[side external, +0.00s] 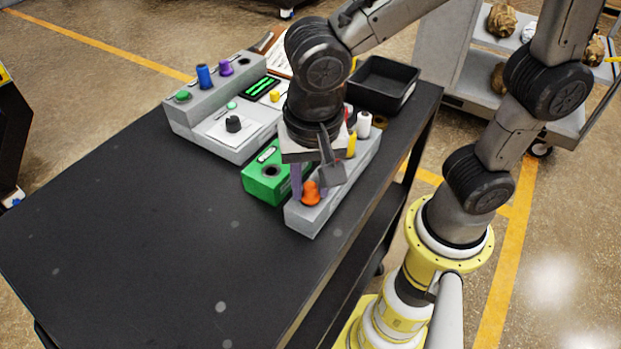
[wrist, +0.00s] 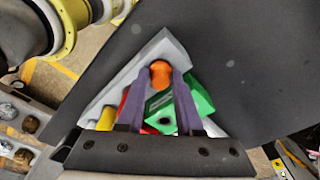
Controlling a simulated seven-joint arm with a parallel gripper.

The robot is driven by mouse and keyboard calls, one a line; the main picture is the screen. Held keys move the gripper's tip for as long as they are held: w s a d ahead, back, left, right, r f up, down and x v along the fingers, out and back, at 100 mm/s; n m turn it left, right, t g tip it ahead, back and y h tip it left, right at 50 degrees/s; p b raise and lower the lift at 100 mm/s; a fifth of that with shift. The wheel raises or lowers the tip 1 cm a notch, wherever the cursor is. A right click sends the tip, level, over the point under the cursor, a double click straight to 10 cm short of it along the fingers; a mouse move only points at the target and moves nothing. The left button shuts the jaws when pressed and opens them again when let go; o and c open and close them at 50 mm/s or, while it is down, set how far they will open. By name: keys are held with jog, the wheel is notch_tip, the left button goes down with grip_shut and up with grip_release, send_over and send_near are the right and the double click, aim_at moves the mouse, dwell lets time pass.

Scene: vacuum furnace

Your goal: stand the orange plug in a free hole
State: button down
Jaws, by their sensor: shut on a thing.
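The orange plug (side external: 311,193) is at the near end of the long grey rack (side external: 303,221). My gripper (side external: 310,186) is shut on it, with a purple finger on each side. In the wrist view the orange plug (wrist: 160,72) shows between the fingertips (wrist: 162,80). I cannot tell whether it sits in the rack or just above it. A yellow plug (side external: 351,146) and a white plug (side external: 364,124) stand further along the rack; a red one is mostly hidden behind my gripper. The green block (side external: 262,189) beside the rack has a dark open hole (side external: 271,171).
A grey console (side external: 192,121) with blue (side external: 204,76), purple (side external: 225,68) and green (side external: 183,96) pieces, a black knob (side external: 233,124) and a small screen stands behind left. A black tray (side external: 383,83) lies at the back. The table's (side external: 130,240) left front is clear.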

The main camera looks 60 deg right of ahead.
jog(key=shift+c, duration=0.4)
grip_release()
jog(key=shift+r, duration=2.5)
